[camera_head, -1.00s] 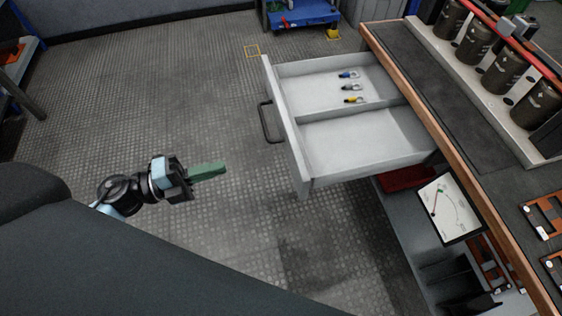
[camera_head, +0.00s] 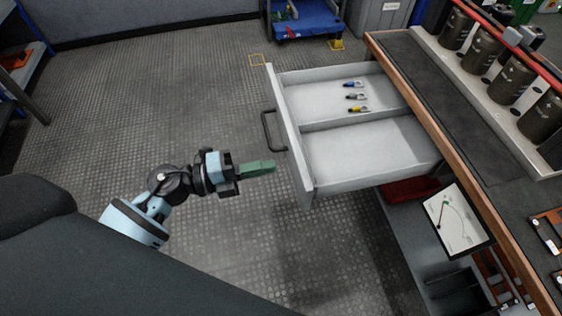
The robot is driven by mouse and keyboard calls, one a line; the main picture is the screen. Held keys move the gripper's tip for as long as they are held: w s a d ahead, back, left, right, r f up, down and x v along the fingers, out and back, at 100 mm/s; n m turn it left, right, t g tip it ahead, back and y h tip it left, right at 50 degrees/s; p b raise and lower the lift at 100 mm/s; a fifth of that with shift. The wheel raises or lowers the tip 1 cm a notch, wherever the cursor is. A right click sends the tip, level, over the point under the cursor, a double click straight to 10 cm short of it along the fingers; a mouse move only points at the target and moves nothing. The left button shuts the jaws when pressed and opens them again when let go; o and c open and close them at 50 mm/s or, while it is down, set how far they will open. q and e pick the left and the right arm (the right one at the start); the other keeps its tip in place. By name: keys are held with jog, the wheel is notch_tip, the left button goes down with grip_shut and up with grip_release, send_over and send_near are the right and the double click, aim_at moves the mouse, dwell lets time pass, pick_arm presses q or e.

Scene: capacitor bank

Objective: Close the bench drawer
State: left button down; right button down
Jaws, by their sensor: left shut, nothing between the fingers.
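The bench drawer (camera_head: 298,150) is pulled well out from the bench (camera_head: 415,85), its front panel facing left. A dark bar handle (camera_head: 268,131) is on the outside of that panel. Inside, a divider splits it into two compartments; the far one holds several small terminal lugs (camera_head: 356,97), the near one looks empty. My left gripper (camera_head: 272,165) is shut and empty, its green fingers pointing right toward the front panel, below the handle in the picture. A small gap seems to separate the fingertips from the panel. My right gripper is not in view.
Dark cylindrical capacitors (camera_head: 481,50) stand in a row on the bench top. Below the drawer, a shelf (camera_head: 400,240) carries a red item (camera_head: 410,190) and a framed sheet (camera_head: 457,218). A blue cart (camera_head: 308,22) stands at the back. The floor left of the drawer is clear.

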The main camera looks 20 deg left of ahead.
aim_at(296, 162)
pick_arm(q)
jog(key=shift+x, duration=2.1)
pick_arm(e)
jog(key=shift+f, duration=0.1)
